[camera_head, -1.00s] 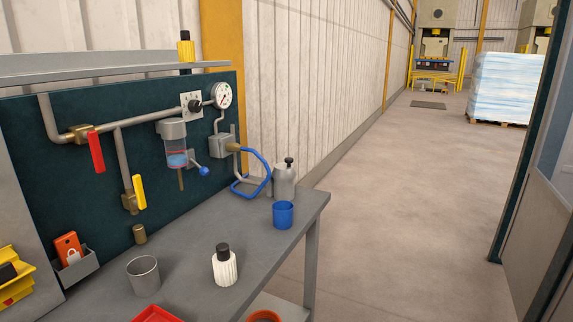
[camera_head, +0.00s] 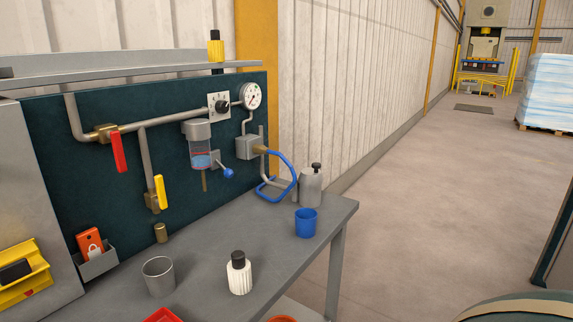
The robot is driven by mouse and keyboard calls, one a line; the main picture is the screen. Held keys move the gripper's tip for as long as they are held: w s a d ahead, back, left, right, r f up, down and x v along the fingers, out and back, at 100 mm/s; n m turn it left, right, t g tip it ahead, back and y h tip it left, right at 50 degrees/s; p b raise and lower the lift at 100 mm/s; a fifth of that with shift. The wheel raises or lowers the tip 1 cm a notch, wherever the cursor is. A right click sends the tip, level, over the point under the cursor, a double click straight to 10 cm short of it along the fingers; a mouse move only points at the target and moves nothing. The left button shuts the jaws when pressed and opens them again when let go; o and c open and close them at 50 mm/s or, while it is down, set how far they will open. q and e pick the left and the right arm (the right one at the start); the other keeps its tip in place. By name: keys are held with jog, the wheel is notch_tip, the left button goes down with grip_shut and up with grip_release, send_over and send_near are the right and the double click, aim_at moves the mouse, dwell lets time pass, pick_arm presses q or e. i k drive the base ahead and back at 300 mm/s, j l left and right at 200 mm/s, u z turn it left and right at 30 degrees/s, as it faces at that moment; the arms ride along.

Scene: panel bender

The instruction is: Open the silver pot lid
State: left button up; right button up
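No pot with a lid is clearly identifiable. A silver-grey canister (camera_head: 311,186) with a black top (camera_head: 316,167) stands upright at the far right end of the grey workbench (camera_head: 222,243). An open grey metal cup (camera_head: 158,277) stands near the front of the bench. A white ribbed bottle (camera_head: 239,275) with a black cap stands to its right. Neither of my grippers shows in the head view.
A blue cup (camera_head: 305,223) stands in front of the canister. A blue hose (camera_head: 284,178), red valve lever (camera_head: 118,152) and yellow valve lever (camera_head: 160,191) are on the dark panel. A red tray (camera_head: 164,316) shows at the bottom edge. Open floor (camera_head: 450,190) lies to the right.

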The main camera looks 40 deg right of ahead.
aim_at(313, 177)
jog(key=l+u, duration=0.2)
jog(key=l, duration=0.35)
jog(key=k+l+u, duration=0.2)
jog(key=l, duration=0.85)
jog(key=k+l+u, duration=0.1)
jog(key=l, duration=0.45)
jog(key=k+l, duration=0.1)
jog(key=l, duration=0.4)
jog(key=l+u, duration=0.1)
jog(key=l, duration=0.45)
